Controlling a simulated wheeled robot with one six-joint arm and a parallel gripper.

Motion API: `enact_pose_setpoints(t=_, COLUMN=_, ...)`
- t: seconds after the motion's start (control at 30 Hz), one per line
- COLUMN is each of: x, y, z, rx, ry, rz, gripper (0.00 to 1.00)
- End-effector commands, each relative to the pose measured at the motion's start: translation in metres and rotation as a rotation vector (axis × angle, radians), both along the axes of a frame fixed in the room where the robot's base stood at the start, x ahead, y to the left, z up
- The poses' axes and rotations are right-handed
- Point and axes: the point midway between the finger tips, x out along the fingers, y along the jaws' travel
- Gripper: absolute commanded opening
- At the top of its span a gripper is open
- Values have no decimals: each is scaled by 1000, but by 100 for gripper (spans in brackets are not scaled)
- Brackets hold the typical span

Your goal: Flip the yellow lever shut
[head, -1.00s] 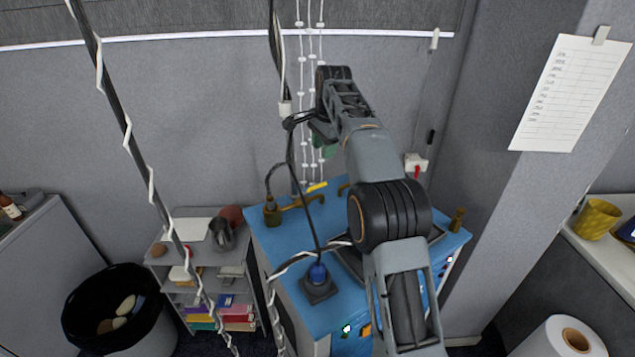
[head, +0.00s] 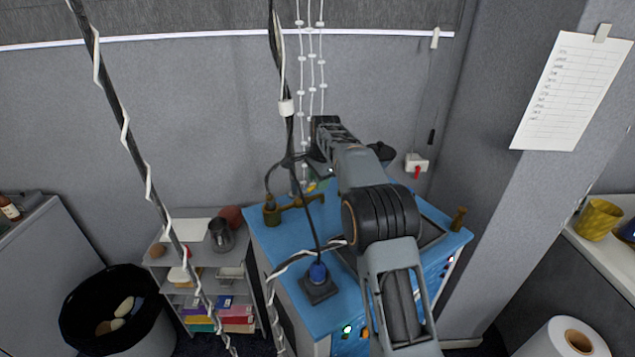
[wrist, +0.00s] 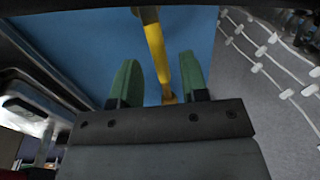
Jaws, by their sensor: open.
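The yellow lever (wrist: 157,48) runs down the upper middle of the wrist view, over the blue top. Its lower end meets a brass-coloured part (wrist: 169,98). My gripper (wrist: 159,66) is open, with a green finger on each side of the lever. The lever shows between the fingers, and I cannot tell whether either finger touches it. In the head view only a small bit of the lever (head: 311,187) shows by the brass pipe (head: 292,206), and my arm hides most of the gripper.
The blue cabinet (head: 285,262) carries a black-based blue knob (head: 318,285) at its front and a brass post (head: 459,218) at right. Dark cables hang close to my arm. White beaded cords (wrist: 262,50) hang by the wall behind. A shelf (head: 187,290) stands left.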

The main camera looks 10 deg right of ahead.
Motion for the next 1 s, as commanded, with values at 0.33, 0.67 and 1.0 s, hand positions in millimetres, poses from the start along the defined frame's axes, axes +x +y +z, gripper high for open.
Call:
enact_pose_setpoints(t=0.33, x=2, y=1, z=-11, rx=0, ry=0, rz=0, gripper=41)
enact_pose_setpoints(t=0.67, x=2, y=1, z=-10, rx=0, ry=0, rz=0, gripper=24)
enact_pose_setpoints(t=1.0, x=2, y=1, z=-10, rx=0, ry=0, rz=0, gripper=0)
